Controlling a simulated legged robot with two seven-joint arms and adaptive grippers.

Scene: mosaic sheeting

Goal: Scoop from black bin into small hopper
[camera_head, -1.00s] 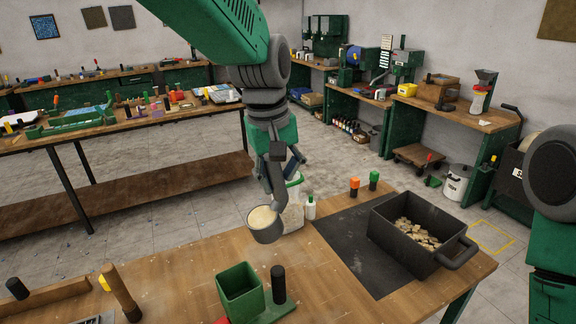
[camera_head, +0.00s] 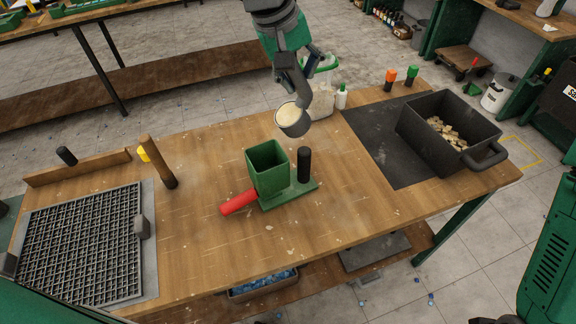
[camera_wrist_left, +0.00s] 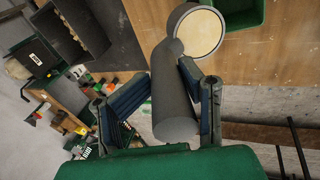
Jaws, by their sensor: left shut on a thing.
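My left gripper (camera_head: 297,76) is shut on the handle of a grey scoop (camera_head: 292,122). The scoop is held above the table's back edge, with a flat pale fill in its round cup. In the left wrist view the scoop's handle (camera_wrist_left: 172,98) lies between the fingers. The small green square hopper (camera_head: 267,169) stands on a green base at mid-table, in front of and left of the scoop, apart from it. The black bin (camera_head: 471,125), with tan chunks (camera_head: 446,131) inside, stands at the right on a dark mat. My right gripper is out of view.
A metal grid (camera_head: 82,243) lies at the left. A wooden-handled tool (camera_head: 159,163) stands near it. A black post (camera_head: 304,164) and a red cylinder (camera_head: 239,203) are beside the hopper. A white bottle (camera_head: 341,97) and orange (camera_head: 390,79) and green (camera_head: 410,75) capped items line the back edge.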

